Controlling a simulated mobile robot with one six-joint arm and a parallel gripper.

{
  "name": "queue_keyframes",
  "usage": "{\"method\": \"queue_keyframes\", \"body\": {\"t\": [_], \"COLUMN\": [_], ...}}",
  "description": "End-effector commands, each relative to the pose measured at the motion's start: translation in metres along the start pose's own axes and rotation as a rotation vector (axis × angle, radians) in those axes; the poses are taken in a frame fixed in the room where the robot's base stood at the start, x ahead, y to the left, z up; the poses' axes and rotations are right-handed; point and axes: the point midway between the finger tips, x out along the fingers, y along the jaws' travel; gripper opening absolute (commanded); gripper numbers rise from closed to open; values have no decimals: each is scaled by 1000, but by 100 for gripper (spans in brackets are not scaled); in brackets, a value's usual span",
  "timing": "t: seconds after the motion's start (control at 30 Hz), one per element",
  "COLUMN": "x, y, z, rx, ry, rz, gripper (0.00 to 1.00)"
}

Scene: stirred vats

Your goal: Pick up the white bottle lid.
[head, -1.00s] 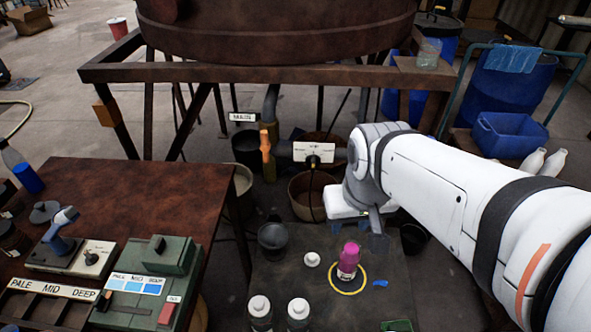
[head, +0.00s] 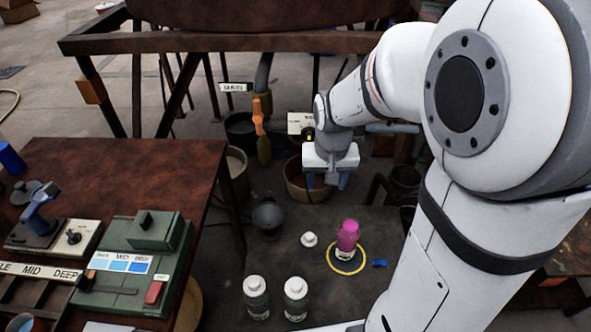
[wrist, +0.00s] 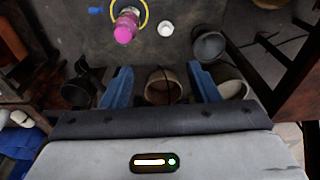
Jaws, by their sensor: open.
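The small white bottle lid (head: 309,239) lies on the dark low table, left of a bottle with a pink top (head: 347,237). The wrist view also shows the lid (wrist: 165,28) near its top edge and the pink-topped bottle (wrist: 125,27) beside it. The bottle stands within a yellow ring (head: 345,270). My gripper (head: 326,181) is open and empty, its blue fingers pointing down beyond the table's far side. In the wrist view my gripper (wrist: 160,72) has its fingers well apart, with the lid beyond them and not between them.
Two white-capped bottles (head: 256,297) (head: 295,298) stand at the table's front. A dark funnel-like cup (head: 268,215) is left of the lid. A brown bucket (head: 297,185) stands near my gripper. A small blue scrap (head: 379,263) lies right of the ring.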

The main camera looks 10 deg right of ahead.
Motion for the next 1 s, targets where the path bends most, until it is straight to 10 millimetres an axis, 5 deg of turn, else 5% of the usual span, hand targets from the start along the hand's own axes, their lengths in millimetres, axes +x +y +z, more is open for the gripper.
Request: {"method": "queue_keyframes", "body": {"t": [0.03,0.3,0.6,0.8,1.0], "x": [29,142,276,329,351], "y": [-2,-9,-15,-17,-17], "z": [-9,-51,-73,-76,-75], "rx": [12,89,168,199,209], "ry": [-16,-64,-113,-128,-133], "rz": [4,18,34,40,43], "gripper": [55,55,55,55,55]}}
